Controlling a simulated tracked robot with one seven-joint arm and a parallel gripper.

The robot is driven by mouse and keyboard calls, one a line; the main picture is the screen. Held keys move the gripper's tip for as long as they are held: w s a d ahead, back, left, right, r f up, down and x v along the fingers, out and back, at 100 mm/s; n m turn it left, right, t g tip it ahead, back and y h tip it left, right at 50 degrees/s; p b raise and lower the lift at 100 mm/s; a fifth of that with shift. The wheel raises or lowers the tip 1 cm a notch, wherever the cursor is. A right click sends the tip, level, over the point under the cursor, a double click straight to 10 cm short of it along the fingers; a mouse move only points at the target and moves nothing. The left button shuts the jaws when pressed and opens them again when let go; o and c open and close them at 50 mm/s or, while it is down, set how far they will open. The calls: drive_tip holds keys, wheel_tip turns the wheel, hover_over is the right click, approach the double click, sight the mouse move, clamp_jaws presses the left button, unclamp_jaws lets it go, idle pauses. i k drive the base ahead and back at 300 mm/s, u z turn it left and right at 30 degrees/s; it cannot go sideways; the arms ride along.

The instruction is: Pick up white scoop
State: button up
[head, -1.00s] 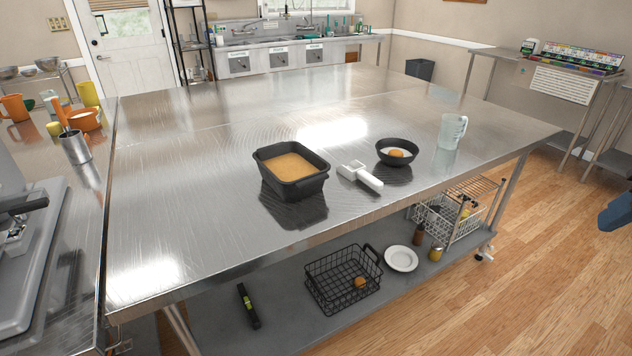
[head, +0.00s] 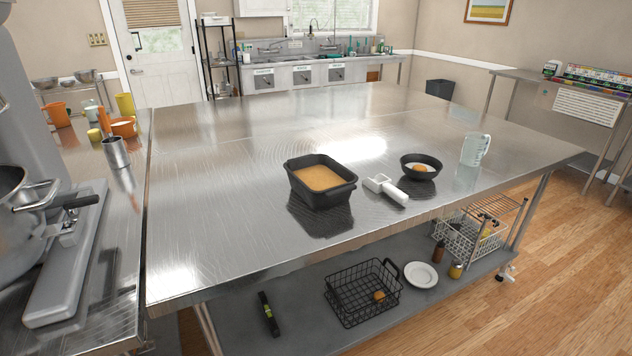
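The white scoop (head: 386,190) lies on the steel table (head: 230,230), near its front edge. Its square cup points to the back left and its handle to the front right. It sits between a black loaf pan (head: 322,197) with tan contents on its left and a black bowl (head: 421,173) holding an egg-like orange and white thing on its right. It appears apart from both. My gripper is not in view.
A clear measuring jug (head: 474,149) stands right of the bowl. The lower shelf holds a black wire basket (head: 350,300), a white plate (head: 420,275) and a white wire basket (head: 470,238). A mixer (head: 60,250) stands on the left counter. The table's left half is bare.

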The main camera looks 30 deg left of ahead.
sight(381, 183)
drive_tip(key=u, duration=0.4)
drive_tip(key=i, duration=0.8)
drive_tip(key=u, duration=1.15)
drive_tip(key=i, duration=0.9)
drive_tip(key=u, duration=0.35)
drive_tip(key=k, duration=0.9)
drive_tip(key=u, duration=0.2)
drive_tip(key=i, duration=0.9)
drive_tip(key=z, duration=0.1)
